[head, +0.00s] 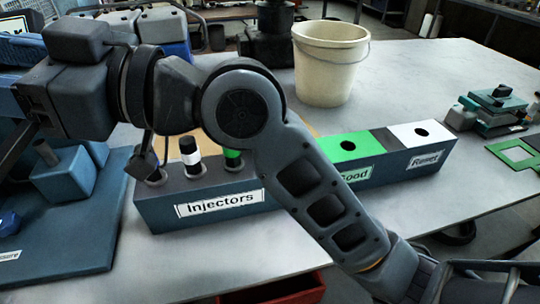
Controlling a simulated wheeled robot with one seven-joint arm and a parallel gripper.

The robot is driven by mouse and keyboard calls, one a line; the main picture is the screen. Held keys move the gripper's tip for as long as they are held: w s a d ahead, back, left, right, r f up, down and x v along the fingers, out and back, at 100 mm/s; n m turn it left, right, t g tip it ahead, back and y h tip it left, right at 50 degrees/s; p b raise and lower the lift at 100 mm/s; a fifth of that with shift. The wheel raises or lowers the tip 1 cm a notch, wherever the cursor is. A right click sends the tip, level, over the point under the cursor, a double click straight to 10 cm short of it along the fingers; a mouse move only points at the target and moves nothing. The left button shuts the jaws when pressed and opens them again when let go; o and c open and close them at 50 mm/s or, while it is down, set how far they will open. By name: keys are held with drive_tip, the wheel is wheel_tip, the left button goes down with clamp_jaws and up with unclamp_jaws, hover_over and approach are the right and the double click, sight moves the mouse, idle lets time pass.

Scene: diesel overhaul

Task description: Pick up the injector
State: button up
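A long dark box labelled "Injectors" (220,205) stands on the grey table. An injector with a black and white banded top (190,155) stands upright in it. A green-topped injector (232,158) stands to its right, partly behind my arm. At the box's left end, a metal collar (156,178) shows under a dark part that I cannot make out clearly. My arm crosses the picture from the lower right to the upper left. Its dark wrist end (75,95) is left of and above the injectors. The fingertips of my gripper cannot be made out, nor whether it holds anything.
The box continues right with a green "Good" section (345,147) and a white "Reset" section (420,134), each with a hole. A cream bucket (330,75) stands behind. Blue equipment (65,180) stands at left, green parts (495,105) at right. A red bin (285,290) is below the front edge.

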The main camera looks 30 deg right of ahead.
drive_tip(key=d+f+n+g+h, duration=0.8)
drive_tip(key=d+f+h, duration=0.3)
drive_tip(key=d+h, duration=0.45)
drive_tip(key=d, duration=0.3)
drive_tip(key=d+g+h, duration=0.1)
drive_tip(key=d, duration=0.3)
drive_tip(key=s+d+h, duration=0.1)
drive_tip(key=d, duration=0.3)
drive_tip(key=shift+s+r+m+g, duration=0.1)
drive_tip(key=shift+r+m+g, duration=0.25)
drive_tip(key=shift+m+g, duration=0.05)
drive_tip(key=shift+d+f, duration=0.1)
drive_tip(key=shift+f, duration=0.65)
drive_tip(key=shift+a+f+p, duration=0.2)
drive_tip(key=shift+f+p, duration=0.1)
drive_tip(key=shift+f, duration=2.75)
drive_tip(key=shift+c, duration=0.4)
clamp_jaws()
